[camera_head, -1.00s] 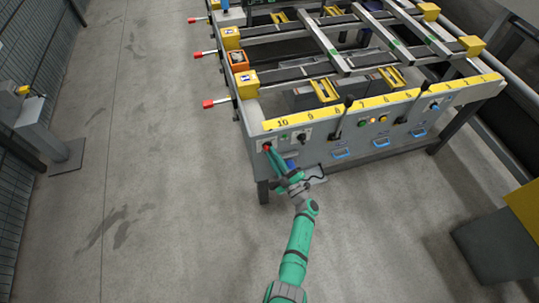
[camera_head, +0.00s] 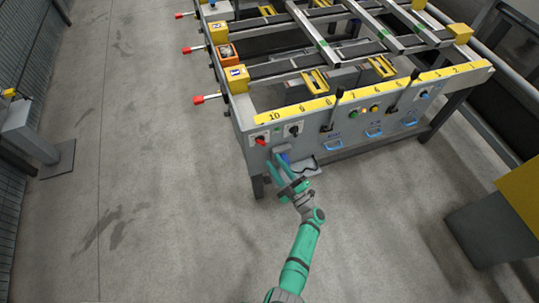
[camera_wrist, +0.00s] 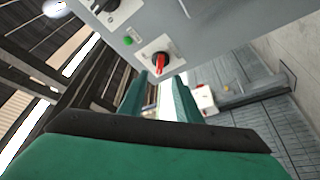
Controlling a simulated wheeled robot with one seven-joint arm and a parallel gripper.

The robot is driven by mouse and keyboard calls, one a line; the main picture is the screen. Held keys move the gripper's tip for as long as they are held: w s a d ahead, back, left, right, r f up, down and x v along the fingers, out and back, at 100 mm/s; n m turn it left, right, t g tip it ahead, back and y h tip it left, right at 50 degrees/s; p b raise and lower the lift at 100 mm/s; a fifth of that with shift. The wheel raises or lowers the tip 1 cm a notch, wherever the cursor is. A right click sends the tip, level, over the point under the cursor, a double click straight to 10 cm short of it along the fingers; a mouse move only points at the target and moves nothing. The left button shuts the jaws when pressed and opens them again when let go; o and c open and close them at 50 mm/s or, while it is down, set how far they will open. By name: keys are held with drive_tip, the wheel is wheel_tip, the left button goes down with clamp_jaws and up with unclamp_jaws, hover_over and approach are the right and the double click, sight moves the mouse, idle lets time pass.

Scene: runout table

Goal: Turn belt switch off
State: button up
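A rotary switch with a red handle (camera_head: 261,142) sits on a white plate at the left end of the table's grey front panel. In the wrist view its red handle (camera_wrist: 160,64) lies roughly in line with the gap between my fingers, apart from them. A second rotary switch, black (camera_head: 294,130), is to its right; it is partly cut off in the wrist view (camera_wrist: 106,4). My gripper (camera_head: 276,163) is just below and in front of the red switch, with nothing between its fingers. The wrist view shows the two green fingers (camera_wrist: 160,86) spread apart. Switch labels are too small to read.
A green button (camera_wrist: 128,41) sits beside the red switch. Farther right on the panel are black levers (camera_head: 332,108), lit buttons and blue handles (camera_head: 334,138). A yellow numbered strip (camera_head: 295,111) runs along the top edge.

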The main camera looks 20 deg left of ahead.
drive_tip(key=shift+v, duration=1.65)
drive_tip(key=s+d+r+m+t+h, duration=0.1)
drive_tip(key=s+r+m+t+h, duration=0.2)
drive_tip(key=s+m+h, duration=0.5)
drive_tip(key=s+d+r+m+t+h, duration=0.2)
drive_tip(key=s+m+t+h, duration=0.15)
drive_tip(key=s, duration=0.95)
drive_tip(key=s+d+r+m+g+h, duration=0.2)
drive_tip(key=s+d+r+m, duration=0.1)
drive_tip(key=s+r, duration=0.4)
drive_tip(key=s+d+r+m+g+h, duration=0.2)
drive_tip(key=s+r+m, duration=0.3)
drive_tip(key=s, duration=0.5)
wheel_tip(320, 180, up, 2)
drive_tip(key=shift+s+d+r+h, duration=0.1)
drive_tip(key=shift+s+d+h, duration=0.15)
drive_tip(key=shift+d+h, duration=0.3)
